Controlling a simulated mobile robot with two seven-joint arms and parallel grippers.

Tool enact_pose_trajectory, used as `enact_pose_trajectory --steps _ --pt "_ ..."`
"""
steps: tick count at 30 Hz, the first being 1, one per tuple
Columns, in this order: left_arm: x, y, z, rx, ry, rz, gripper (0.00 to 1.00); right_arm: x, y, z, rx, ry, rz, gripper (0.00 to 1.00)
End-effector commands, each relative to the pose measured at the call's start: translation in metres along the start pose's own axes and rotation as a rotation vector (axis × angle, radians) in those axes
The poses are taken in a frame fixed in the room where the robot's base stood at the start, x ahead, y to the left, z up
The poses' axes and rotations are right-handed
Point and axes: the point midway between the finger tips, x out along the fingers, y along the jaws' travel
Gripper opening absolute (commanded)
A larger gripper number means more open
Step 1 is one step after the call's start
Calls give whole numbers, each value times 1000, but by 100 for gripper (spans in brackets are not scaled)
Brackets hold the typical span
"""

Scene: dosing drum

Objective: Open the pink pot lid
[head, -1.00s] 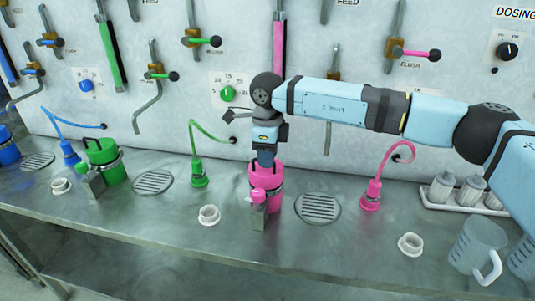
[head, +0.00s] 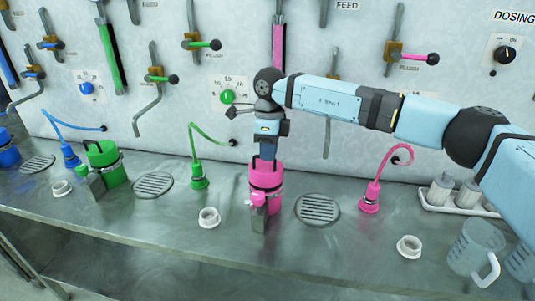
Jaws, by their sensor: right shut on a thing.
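The pink pot (head: 268,195) stands on the steel counter in the middle of the head view, with a dark band and a metal block with a pink part at its front. Its pink lid (head: 266,172) is at the top, right below my right gripper (head: 266,155). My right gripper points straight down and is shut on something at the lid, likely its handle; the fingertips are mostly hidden. I cannot tell whether the lid is apart from the pot. My left gripper is not in view.
A pink plug with a hose (head: 370,197) and a round drain grate (head: 317,208) are right of the pot. White rings (head: 209,217) lie at the front. A green pot (head: 106,165) stands left. A clear jug (head: 477,250) and a white tray of shakers (head: 458,201) are at right.

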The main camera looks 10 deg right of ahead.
Motion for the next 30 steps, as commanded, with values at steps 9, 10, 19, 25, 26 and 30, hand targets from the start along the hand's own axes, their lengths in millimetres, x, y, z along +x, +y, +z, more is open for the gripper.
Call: enact_pose_trajectory --steps 9,10,19,25,26,30 --pt "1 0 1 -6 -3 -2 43 -17 -28 1 1 -1 -9 0" --pt "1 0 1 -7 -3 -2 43 -18 -30 1 1 -1 -9 0" --pt "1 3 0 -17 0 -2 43 -23 -51 0 1 -1 -9 0" --pt "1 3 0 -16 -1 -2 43 -23 -58 0 1 0 -8 0" --pt "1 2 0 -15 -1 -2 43 -23 -58 0 1 1 -8 0" --pt "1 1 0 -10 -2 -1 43 -22 -59 0 0 2 -7 0"
